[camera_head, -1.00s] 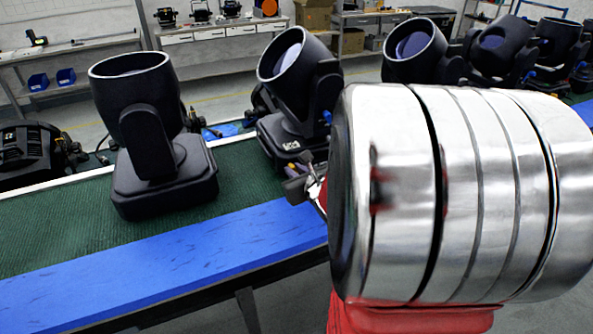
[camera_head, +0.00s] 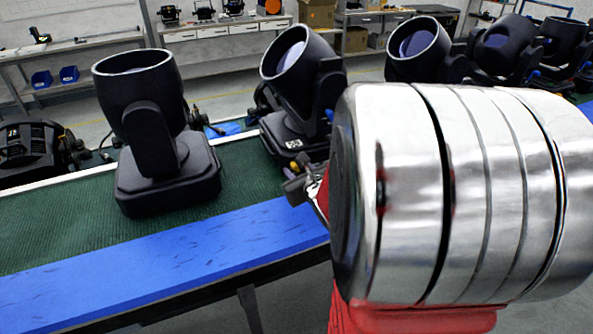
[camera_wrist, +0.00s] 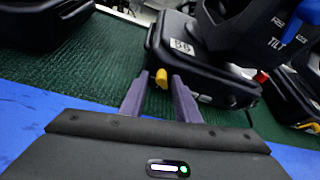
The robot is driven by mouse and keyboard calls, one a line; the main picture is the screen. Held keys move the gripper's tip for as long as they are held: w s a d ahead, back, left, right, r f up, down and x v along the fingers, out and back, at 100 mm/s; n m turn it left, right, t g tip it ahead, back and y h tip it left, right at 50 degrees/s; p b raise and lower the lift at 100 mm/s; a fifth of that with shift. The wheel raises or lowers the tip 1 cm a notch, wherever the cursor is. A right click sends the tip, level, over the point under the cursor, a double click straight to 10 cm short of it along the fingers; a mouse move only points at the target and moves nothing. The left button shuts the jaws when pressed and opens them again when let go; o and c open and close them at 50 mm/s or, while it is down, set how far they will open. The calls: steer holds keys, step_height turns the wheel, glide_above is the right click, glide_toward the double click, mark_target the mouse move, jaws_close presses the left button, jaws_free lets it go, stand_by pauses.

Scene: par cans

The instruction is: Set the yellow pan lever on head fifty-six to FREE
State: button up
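Head fifty-six (camera_head: 301,90) is a black moving-head lamp on the green bench top, tilted to the left. Its base (camera_wrist: 205,72) carries a white number label that is hard to read; it looks like 56. The yellow pan lever (camera_wrist: 162,78) sticks out from the base's near edge in the wrist view. My gripper (camera_wrist: 160,79) has two purple fingers, spread apart. The lever shows between their tips, with gaps on both sides; whether it lies fully between them or just beyond, I cannot tell. In the head view, my arm partly hides the gripper and base.
Another black lamp (camera_head: 150,130) stands left on the green mat (camera_head: 60,225); more lamps (camera_head: 418,50) stand to the right. A blue strip (camera_head: 150,265) runs along the bench's front edge. A blue TILT lever (camera_wrist: 293,25) sits on the lamp's yoke.

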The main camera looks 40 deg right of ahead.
steer(key=shift+r, duration=0.1)
steer(key=shift+r, duration=4.9)
